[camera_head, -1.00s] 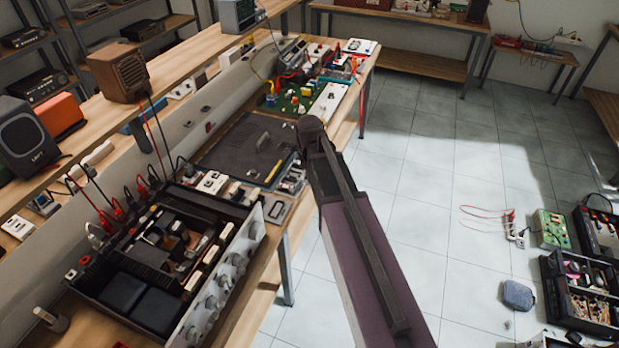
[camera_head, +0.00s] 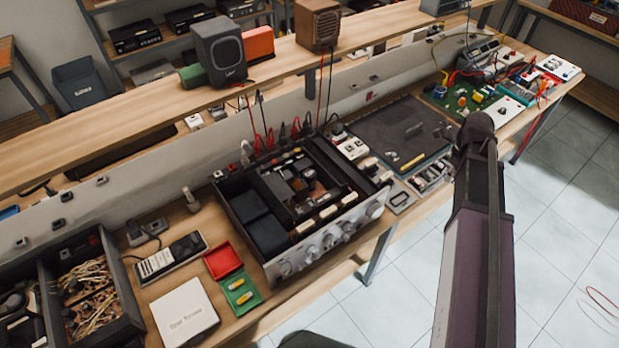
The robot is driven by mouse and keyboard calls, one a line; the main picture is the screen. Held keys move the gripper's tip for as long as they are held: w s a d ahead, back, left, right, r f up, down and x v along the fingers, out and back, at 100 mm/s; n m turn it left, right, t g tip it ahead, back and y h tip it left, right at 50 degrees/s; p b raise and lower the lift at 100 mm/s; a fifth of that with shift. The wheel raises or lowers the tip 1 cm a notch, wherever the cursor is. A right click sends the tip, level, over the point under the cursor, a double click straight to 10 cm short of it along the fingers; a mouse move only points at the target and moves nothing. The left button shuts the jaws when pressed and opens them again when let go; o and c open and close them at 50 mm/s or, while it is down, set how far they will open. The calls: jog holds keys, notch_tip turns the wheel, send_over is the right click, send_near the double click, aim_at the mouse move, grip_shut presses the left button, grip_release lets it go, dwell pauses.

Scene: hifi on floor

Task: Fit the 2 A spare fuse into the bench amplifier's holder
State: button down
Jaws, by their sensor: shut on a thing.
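The bench amplifier (camera_head: 318,262), an open black chassis with a silver knobbed front, sits on the workbench in the middle of the view. Its fuse holder is too small to make out. A small red tray (camera_head: 222,262) and a green tray (camera_head: 231,282) lie just left of it. The green tray holds small yellow pieces (camera_head: 244,298); I cannot tell whether they are fuses. I cannot identify the 2 A spare fuse.
A white box (camera_head: 183,312), a multimeter (camera_head: 171,260) and a black bin of wires (camera_head: 92,290) crowd the bench at left. A dark mat (camera_head: 400,130) lies beyond the amplifier. Speakers (camera_head: 219,50) stand on the raised shelf.

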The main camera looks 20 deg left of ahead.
jog(key=shift+r+p, duration=1.8)
jog(key=shift+r, duration=0.6)
jog(key=shift+a, duration=0.1)
